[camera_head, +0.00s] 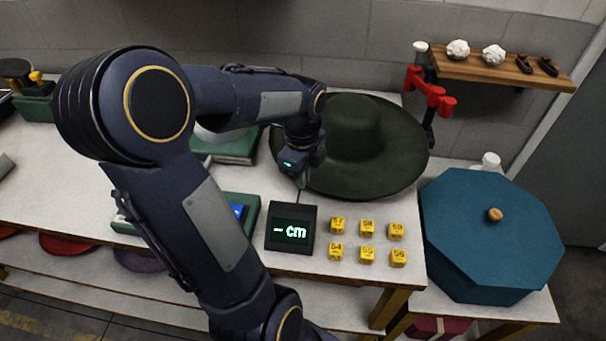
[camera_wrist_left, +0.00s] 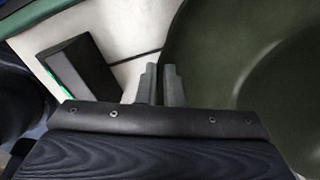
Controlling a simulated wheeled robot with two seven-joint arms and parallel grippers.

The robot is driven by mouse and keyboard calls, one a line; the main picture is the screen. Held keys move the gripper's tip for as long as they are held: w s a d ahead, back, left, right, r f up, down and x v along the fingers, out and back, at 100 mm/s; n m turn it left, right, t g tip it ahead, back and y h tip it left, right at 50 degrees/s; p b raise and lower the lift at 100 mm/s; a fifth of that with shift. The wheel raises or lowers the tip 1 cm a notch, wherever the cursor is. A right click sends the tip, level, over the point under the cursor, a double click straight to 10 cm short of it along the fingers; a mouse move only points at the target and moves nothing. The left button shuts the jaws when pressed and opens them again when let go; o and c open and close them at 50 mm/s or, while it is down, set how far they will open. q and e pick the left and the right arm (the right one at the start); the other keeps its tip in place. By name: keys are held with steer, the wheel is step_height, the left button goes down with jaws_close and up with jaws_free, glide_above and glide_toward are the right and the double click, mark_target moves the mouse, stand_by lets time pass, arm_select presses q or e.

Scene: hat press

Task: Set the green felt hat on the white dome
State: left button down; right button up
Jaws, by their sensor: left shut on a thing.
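The green felt hat (camera_head: 358,125) is upright, crown up, at the back right of the white table, its wide brim spread out. It fills the right of the left wrist view (camera_wrist_left: 225,60). My left gripper (camera_head: 301,178) is at the brim's left front edge. In the wrist view its fingers (camera_wrist_left: 160,86) are close together at the brim's edge, shut on the brim. What is under the hat is hidden. A pale rounded shape (camera_head: 208,134) shows behind my left arm above a green base; I cannot tell whether it is the white dome. My right gripper is not in view.
A black display (camera_head: 291,229) reading "- cm" and several yellow numbered cubes (camera_head: 367,228) stand in front of the hat. A blue octagonal box (camera_head: 490,235) is at the right. A red clamp-like fixture (camera_head: 430,90) and a wooden shelf (camera_head: 500,68) are behind the hat's right side.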

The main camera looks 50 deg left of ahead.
arm_select(q)
steer(key=c, duration=1.5)
jaws_free()
step_height(320, 180, up, 8)
steer(key=shift+f+p, duration=0.1)
steer(key=shift+p, duration=0.35)
steer(key=s+d+n+t+h, duration=0.1)
steer(key=s+d+n, duration=0.1)
steer(key=d+n, duration=0.3)
steer(key=s+d+n+t+h+p, duration=0.1)
steer(key=s+d+n+t, duration=0.1)
steer(key=d+n, duration=0.4)
steer(key=s+d+f+n+t+h, duration=0.1)
steer(key=s+d+n+t, duration=0.1)
steer(key=s+d+n, duration=0.2)
steer(key=shift+s+d+f+n+h+p, duration=0.1)
steer(key=shift+d+n+h+p, duration=0.2)
steer(key=shift+d, duration=0.45)
steer(key=shift+s+d+n+h, duration=0.1)
steer(key=shift+d+n, duration=0.3)
steer(key=shift+d, duration=0.35)
